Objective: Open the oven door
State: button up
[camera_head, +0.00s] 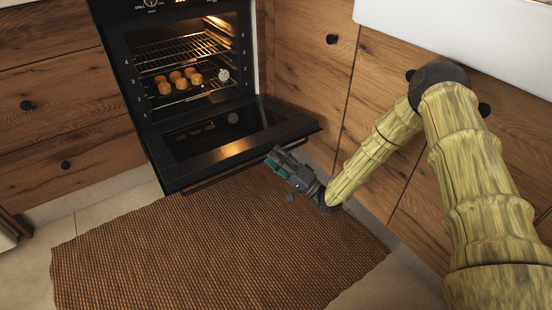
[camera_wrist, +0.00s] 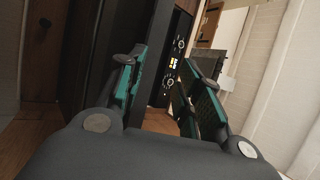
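The black oven (camera_head: 142,70) stands at the upper left of the head view. Its door (camera_head: 225,150) is folded down, close to level, with the lit inside exposed. The door's handle (camera_head: 215,180) runs along its front edge, low over the rug. My gripper (camera_head: 277,158) is just in front of the door's right front corner; I cannot tell whether it touches. In the wrist view my gripper (camera_wrist: 160,75) has its two teal-padded fingers apart with nothing seen held between them. The oven's control knobs (camera_wrist: 180,44) show beyond the fingers.
Several round baked items (camera_head: 178,80) sit on a rack inside the oven. A brown woven rug (camera_head: 200,250) covers the floor in front. Wooden cabinets with dark knobs flank the oven, left (camera_head: 65,120) and right (camera_head: 310,85). My arm runs close along the right cabinets.

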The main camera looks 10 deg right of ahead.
jog(key=s+d+f+b, duration=0.2)
jog(key=d+f+b, duration=0.2)
jog(key=f, duration=0.6)
jog(key=shift+d+f, duration=0.2)
jog(key=shift+d, duration=0.95)
dwell(0.9)
jog(key=s+a+f+n+g+h+p, duration=0.1)
jog(key=s+f+g+h+p, duration=0.2)
jog(key=s+f+h, duration=0.4)
jog(key=s+a+f+g+h+p, duration=0.2)
jog(key=s+f+g+h, duration=0.15)
jog(key=s+f, duration=0.45)
jog(key=s+d+r+n+g+h+p, duration=0.1)
jog(key=s+d+r+g+h, duration=0.15)
jog(key=s, duration=0.75)
jog(key=s+d+r+n+g+h+p, duration=0.1)
jog(key=s+d+n+g+h+p, duration=0.2)
jog(key=s, duration=0.8)
jog(key=s+d+r+g+h, duration=0.2)
jog(key=s+d, duration=0.3)
jog(key=s, duration=0.5)
notch_tip(320, 180, up, 37)
jog(key=p, duration=3.8)
jog(key=shift+w+a+r, duration=0.15)
jog(key=shift+w, duration=0.1)
